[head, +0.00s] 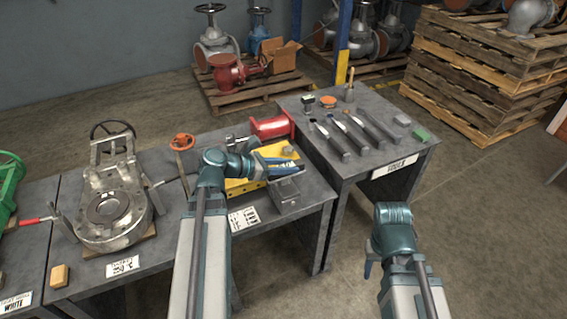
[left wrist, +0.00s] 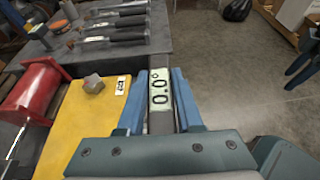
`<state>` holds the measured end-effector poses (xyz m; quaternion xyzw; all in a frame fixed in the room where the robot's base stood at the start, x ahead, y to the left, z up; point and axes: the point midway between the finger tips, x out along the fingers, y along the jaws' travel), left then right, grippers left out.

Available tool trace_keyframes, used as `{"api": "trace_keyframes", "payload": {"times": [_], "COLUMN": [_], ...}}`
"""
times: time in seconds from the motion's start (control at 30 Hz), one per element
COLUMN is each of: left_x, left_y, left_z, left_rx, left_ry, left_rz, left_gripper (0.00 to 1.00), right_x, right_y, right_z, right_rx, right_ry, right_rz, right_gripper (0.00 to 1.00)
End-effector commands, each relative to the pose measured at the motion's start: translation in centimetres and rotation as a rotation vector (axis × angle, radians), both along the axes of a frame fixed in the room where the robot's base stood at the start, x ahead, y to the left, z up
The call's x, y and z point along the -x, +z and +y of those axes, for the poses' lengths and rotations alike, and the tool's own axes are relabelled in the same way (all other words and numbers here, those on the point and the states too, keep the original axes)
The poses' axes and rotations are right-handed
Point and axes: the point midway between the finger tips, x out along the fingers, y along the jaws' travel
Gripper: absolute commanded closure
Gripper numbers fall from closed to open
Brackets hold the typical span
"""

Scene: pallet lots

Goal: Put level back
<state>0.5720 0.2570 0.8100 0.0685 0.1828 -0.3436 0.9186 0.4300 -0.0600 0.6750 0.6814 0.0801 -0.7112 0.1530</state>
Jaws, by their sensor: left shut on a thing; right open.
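My left gripper (head: 283,166) is shut on the level, over the right part of the middle table beside a yellow plate. In the left wrist view the level (left wrist: 160,92) is a dark bar with a pale display reading 0.0°, between the two blue fingers (left wrist: 158,100). The tool table (head: 352,165), with a "TOOLS" label, stands just beyond to the right. My right gripper (head: 371,262) is open and empty, low over the floor at the right.
The yellow plate (head: 235,187) with a knob and a red flanged part (head: 272,127) are close to the left gripper. Several dark-handled tools (head: 352,137) and a green block (head: 421,134) occupy the tool table. A valve body (head: 108,207) stands left.

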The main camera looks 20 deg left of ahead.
Motion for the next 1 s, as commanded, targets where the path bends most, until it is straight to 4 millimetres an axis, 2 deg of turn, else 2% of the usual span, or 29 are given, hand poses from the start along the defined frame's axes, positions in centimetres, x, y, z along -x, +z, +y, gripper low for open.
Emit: {"api": "trace_keyframes", "payload": {"times": [0.2,0.37,0.57,0.9,1.0], "left_x": [0.0,0.0,0.0,0.0,0.0], "left_y": [0.4,2.1,6.6,17.0,19.3], "left_z": [-0.1,-0.1,-0.1,-0.1,-0.1], "left_rx": [0.001,0.001,0.001,0.001,0.001], "left_ry": [0.000,0.000,0.000,0.000,0.000], "left_rz": [-0.001,-0.001,-0.001,-0.001,-0.001], "left_gripper": [1.00,1.00,1.00,1.00,1.00], "right_x": [0.0,0.0,0.0,0.0,0.0], "right_y": [0.4,2.0,6.6,17.0,19.3], "right_z": [0.0,0.0,0.0,0.0,0.0], "right_rx": [0.000,0.000,0.000,0.000,0.000], "right_ry": [0.000,0.000,0.000,-0.001,-0.001], "right_rz": [0.000,0.000,0.000,0.000,0.000], "right_gripper": [0.50,0.50,0.50,0.50,0.50]}}
